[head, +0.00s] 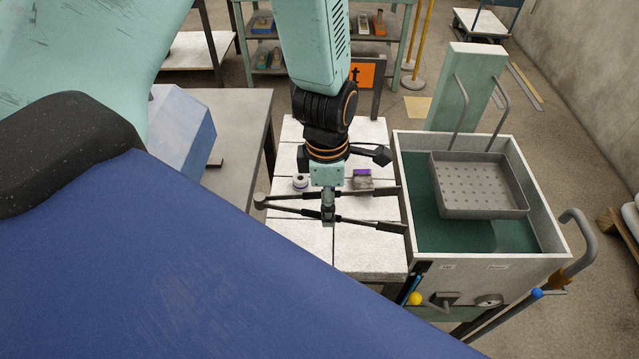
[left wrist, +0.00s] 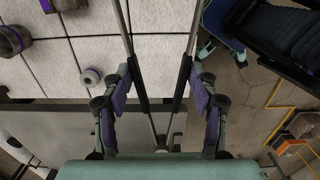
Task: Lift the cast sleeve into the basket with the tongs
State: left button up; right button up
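My left gripper (head: 328,205) hangs over the pale-topped table. It is shut on long dark tongs (head: 368,221), held level with their two spread jaws pointing right. In the left wrist view the gripper (left wrist: 160,110) has its purple-padded fingers either side of the tongs' arms. A grey-brown sleeve with a purple band (head: 362,182) stands beyond the jaws, partly behind one. It also shows at the upper left of the left wrist view (left wrist: 12,42). The jaws appear empty. The grey perforated basket (head: 480,185) hangs by two tall handles in the green-filled tank (head: 555,235). My right gripper is not in view.
A small pale ring (head: 300,182) with a purple band lies on the pale table (head: 305,233), beyond the gripper. The tank's raised wall stands between table and basket. A curved yellow-grey handle (head: 575,250) projects at the tank's right. A grey bench (head: 235,140) stands left.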

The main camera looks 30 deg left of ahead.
pick_arm(q)
jog(key=w+a+r+m+t+y, duration=0.1)
jog(key=w+a+r+m+y, duration=0.1)
jog(key=w+a+m, duration=0.4)
jog(key=w+a+r+m+t+y, duration=0.2)
jog(key=w+a+m, duration=0.5)
jog(key=a, duration=0.9)
jog(key=w+r, duration=0.1)
jog(key=w, duration=0.1)
jog(key=shift+w+a+r+m, duration=0.3)
jog(key=shift+r, duration=0.1)
jog(key=shift+d, duration=0.1)
jog(key=shift+f, duration=0.2)
